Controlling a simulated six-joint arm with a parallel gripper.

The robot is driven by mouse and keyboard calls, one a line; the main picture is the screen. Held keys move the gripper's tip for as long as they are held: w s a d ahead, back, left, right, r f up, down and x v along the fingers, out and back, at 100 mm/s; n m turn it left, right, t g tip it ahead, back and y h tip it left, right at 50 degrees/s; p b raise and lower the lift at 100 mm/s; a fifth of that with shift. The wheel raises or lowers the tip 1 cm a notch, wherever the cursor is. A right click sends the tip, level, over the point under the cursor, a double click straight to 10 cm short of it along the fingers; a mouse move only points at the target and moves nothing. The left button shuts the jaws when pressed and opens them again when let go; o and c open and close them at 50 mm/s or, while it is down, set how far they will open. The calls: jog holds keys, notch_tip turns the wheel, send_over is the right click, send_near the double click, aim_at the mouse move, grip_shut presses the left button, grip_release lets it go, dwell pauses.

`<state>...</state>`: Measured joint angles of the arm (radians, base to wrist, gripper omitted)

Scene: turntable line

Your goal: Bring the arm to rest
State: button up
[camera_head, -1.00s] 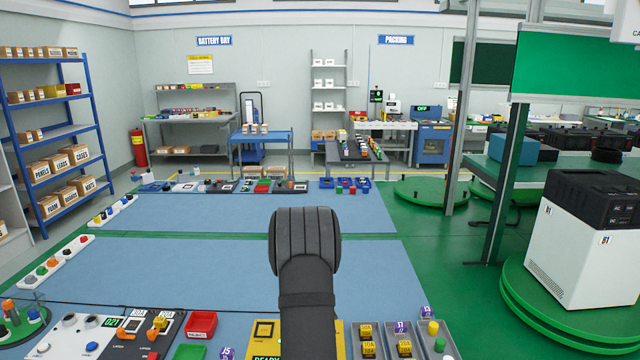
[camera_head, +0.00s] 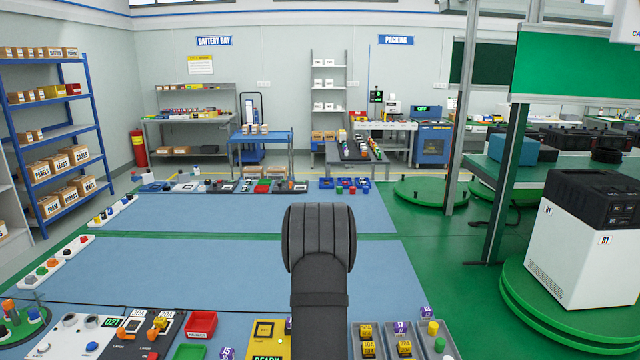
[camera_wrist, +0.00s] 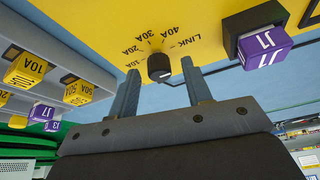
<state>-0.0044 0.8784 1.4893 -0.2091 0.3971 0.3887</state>
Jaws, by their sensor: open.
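My arm rises at the bottom middle of the head view and hides my gripper there. In the wrist view my gripper (camera_wrist: 160,68) is open, its two grey-blue fingers apart. A black knob (camera_wrist: 159,67) on a yellow panel (camera_wrist: 100,22) appears between the fingertips, with marks from 10A to 40A and LINK around it. I cannot tell whether a finger touches it. A purple block marked J1 (camera_wrist: 264,47) sits in a dark holder to the right of the fingers. The yellow panel also shows in the head view (camera_head: 262,340), beside my arm, with READY lit green.
Yellow fuse blocks (camera_wrist: 78,92) and purple blocks (camera_wrist: 42,112) stand at left in the wrist view. In the head view a red tray (camera_head: 201,324) and a switch panel (camera_head: 136,335) lie left of my arm. The blue mat (camera_head: 200,268) beyond is mostly bare.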

jog(key=shift+n+y, duration=0.4)
jog(key=shift+n, duration=0.6)
jog(key=shift+v, duration=1.4)
jog(key=shift+c, duration=0.5)
